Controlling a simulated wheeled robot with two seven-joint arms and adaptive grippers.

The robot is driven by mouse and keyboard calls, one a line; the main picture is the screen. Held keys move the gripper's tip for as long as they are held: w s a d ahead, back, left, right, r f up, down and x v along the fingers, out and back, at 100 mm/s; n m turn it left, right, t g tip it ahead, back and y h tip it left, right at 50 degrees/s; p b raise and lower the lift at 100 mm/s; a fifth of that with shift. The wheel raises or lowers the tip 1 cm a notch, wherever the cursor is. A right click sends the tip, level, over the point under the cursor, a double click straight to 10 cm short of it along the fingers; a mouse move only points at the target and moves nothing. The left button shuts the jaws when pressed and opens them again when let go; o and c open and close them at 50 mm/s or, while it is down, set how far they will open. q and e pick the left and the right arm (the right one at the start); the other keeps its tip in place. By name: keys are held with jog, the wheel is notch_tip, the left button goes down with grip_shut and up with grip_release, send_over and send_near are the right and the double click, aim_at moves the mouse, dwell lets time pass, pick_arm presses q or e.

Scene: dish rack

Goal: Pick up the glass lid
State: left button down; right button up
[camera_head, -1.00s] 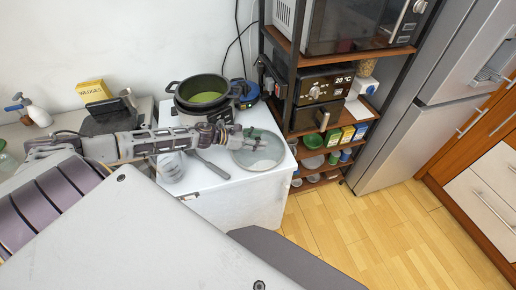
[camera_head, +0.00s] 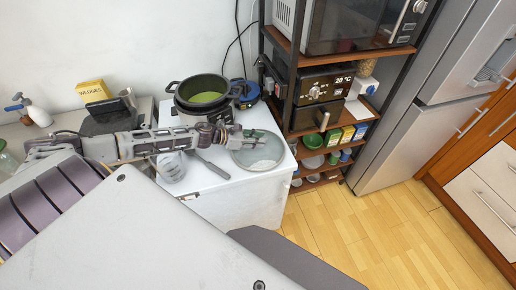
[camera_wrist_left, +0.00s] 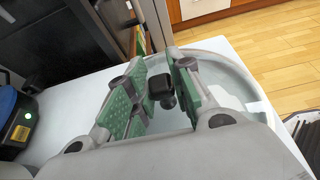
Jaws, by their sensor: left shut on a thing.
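The glass lid (camera_head: 266,157) is a clear round disc with a grey rim, lying at the right end of the white counter. In the left wrist view its rim (camera_wrist_left: 231,47) curves behind my fingers. Its black knob (camera_wrist_left: 162,90) stands between the green finger pads. My left gripper (camera_head: 252,137) reaches over the lid from the left and is shut on the knob; it also shows in the left wrist view (camera_wrist_left: 162,92). The lid looks level, and I cannot tell any gap beneath it. My right gripper is not in view.
A glass jug (camera_head: 171,168) and a grey utensil (camera_head: 211,167) are near the counter's front. A shelf rack (camera_head: 303,111) with an oven stands close on the right. Open floor lies at the front right.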

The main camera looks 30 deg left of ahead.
pick_arm(q)
jog(key=shift+r, duration=0.1)
jog(key=shift+r, duration=1)
jog(key=shift+r+p, duration=0.3)
jog(key=shift+r, duration=3.65)
jog(key=shift+d, duration=0.1)
